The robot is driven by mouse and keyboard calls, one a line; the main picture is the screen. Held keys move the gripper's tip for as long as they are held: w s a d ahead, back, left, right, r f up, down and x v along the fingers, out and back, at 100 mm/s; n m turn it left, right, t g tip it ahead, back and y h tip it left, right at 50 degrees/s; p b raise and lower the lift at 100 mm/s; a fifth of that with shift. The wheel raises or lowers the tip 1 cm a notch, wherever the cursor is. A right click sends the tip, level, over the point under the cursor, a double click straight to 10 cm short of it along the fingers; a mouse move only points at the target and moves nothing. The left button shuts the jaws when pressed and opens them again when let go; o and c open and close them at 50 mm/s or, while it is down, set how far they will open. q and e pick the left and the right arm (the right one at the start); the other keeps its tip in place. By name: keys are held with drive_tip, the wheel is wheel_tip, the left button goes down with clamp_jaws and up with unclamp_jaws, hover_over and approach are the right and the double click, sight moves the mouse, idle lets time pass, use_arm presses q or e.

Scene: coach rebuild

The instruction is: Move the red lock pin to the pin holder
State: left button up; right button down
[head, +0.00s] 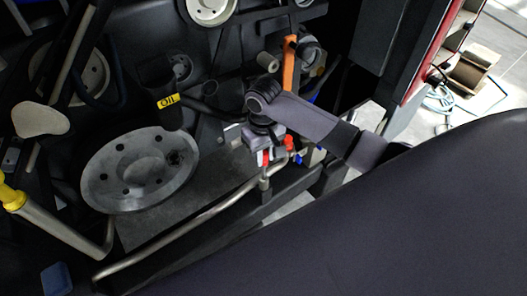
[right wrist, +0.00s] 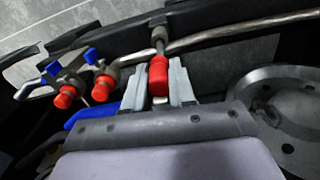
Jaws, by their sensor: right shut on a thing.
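The red lock pin (right wrist: 158,76) sits between the two grey fingers of my right gripper (right wrist: 161,82) in the right wrist view. Its red grip is between the fingertips, and its grey shaft points away toward a dark frame rail. I cannot tell whether the shaft end is in the rail or just in front of it. In the head view my right gripper (head: 263,157) is shut on the pin, whose red part (head: 265,158) shows at the fingertips above a bent metal pipe. I cannot make out the pin holder. My left gripper is out of view.
Two red-capped valves (right wrist: 68,96) with blue handles are close beside the gripper. A metal pipe (head: 220,208) runs along the dark rail. A large grey disc (head: 125,190) and an OIL-labelled filler (head: 166,100) stand to the left. An orange lever (head: 289,65) rises behind.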

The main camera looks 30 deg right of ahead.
sight(263, 178)
drive_tip(key=shift+f, duration=0.3)
idle(0.4)
drive_tip(key=shift+f+b, duration=0.5)
drive_tip(key=shift+f, duration=0.7)
drive_tip(key=shift+f+b, duration=0.35)
drive_tip(key=shift+f, duration=0.7)
drive_tip(key=shift+c, duration=2.3)
unclamp_jaws()
drive_tip(key=shift+r, duration=0.1)
drive_tip(key=shift+r+p, duration=0.95)
drive_tip(key=shift+r, duration=2.95)
drive_tip(key=shift+r, duration=0.1)
